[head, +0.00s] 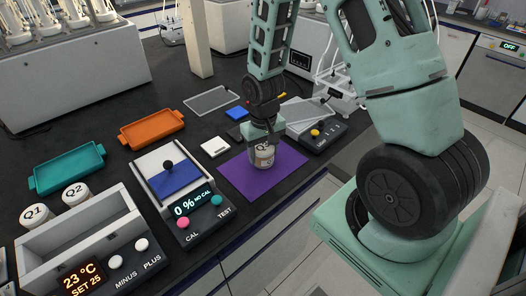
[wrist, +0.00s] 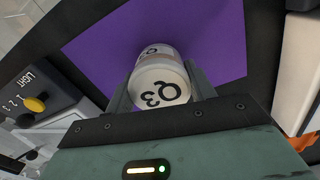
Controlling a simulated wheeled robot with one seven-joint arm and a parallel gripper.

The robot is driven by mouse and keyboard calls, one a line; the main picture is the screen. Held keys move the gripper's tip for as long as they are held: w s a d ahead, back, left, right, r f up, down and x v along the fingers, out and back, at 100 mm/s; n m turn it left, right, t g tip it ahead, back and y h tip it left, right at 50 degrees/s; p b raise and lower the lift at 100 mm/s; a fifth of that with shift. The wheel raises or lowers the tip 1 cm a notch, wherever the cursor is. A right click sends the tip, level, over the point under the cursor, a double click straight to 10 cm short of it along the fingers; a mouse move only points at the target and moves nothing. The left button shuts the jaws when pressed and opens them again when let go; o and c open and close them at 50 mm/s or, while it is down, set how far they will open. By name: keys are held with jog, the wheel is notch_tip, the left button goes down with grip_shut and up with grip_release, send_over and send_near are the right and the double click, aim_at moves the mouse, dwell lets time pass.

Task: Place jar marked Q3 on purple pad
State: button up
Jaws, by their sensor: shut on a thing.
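The jar marked Q3 (wrist: 160,80) is white with dark lettering on its lid and side. My gripper (wrist: 160,92) is shut on it, one finger on each side. In the head view the jar (head: 264,157) is upright at the purple pad (head: 285,178), within its outline. I cannot tell whether its base touches the pad. The purple pad also shows beyond the jar in the wrist view (wrist: 112,42). My gripper (head: 265,140) hides the jar's top in the head view.
Jars Q1 (head: 37,217) and Q2 (head: 77,193) stand at the left behind a grey bath (head: 80,235). A device with a blue plate (head: 175,180) is left of the pad. A device with a yellow knob (head: 315,133) is close behind right. A white pad (head: 215,147) lies left.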

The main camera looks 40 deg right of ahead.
jog(key=shift+f, duration=0.25)
jog(key=shift+f, duration=0.15)
jog(key=o, duration=1.1)
jog(key=shift+c, duration=0.2)
